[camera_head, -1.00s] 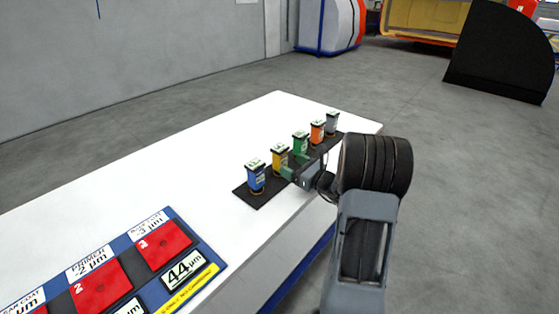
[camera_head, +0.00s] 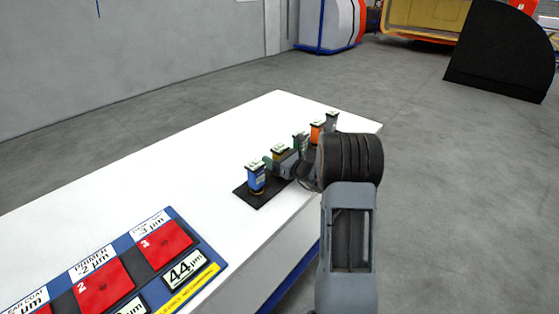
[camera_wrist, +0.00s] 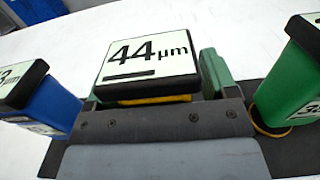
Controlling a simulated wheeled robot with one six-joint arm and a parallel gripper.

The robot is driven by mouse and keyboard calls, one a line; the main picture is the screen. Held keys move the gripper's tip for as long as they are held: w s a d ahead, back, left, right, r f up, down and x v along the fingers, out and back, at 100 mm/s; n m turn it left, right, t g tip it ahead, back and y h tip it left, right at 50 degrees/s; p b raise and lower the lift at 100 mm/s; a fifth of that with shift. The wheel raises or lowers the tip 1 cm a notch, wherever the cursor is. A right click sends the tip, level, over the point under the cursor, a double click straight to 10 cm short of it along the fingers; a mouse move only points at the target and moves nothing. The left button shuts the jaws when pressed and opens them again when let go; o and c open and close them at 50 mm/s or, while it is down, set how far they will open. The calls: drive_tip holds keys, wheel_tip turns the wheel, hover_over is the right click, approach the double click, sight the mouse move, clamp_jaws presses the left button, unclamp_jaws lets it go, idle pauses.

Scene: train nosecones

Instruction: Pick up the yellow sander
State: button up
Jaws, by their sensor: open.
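The yellow sander (camera_head: 280,150) stands on a dark mat (camera_head: 244,194) on the white table, second from the left in a row of sanders. In the wrist view its top plate (camera_wrist: 149,62) reads "44 µm", with a thin yellow strip (camera_wrist: 150,99) below it. My gripper (camera_head: 282,162) is at the yellow sander, with green fingers on either side of it. In the wrist view a green finger (camera_wrist: 214,72) shows right of the plate. The jaws are open. Most of the sander's body is hidden by its top plate and my gripper.
A blue sander (camera_head: 256,178) stands close on the left. A green sander (camera_head: 299,143), an orange one (camera_head: 317,132) and a grey one (camera_head: 332,121) stand to the right. A board with red pads (camera_head: 168,243) lies at the table's near left. The white table (camera_head: 150,170) is otherwise clear.

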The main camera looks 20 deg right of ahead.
drive_tip(key=shift+c, duration=0.2)
drive_tip(key=c, duration=1.1)
drive_tip(key=shift+c, duration=0.2)
drive_tip(key=shift+r, duration=0.1)
drive_tip(key=shift+r, duration=0.6)
drive_tip(key=s+d+r, duration=0.1)
drive_tip(key=s+r, duration=1)
drive_tip(key=s, duration=0.3)
drive_tip(key=shift+d+r, duration=0.25)
drive_tip(key=shift+r, duration=0.1)
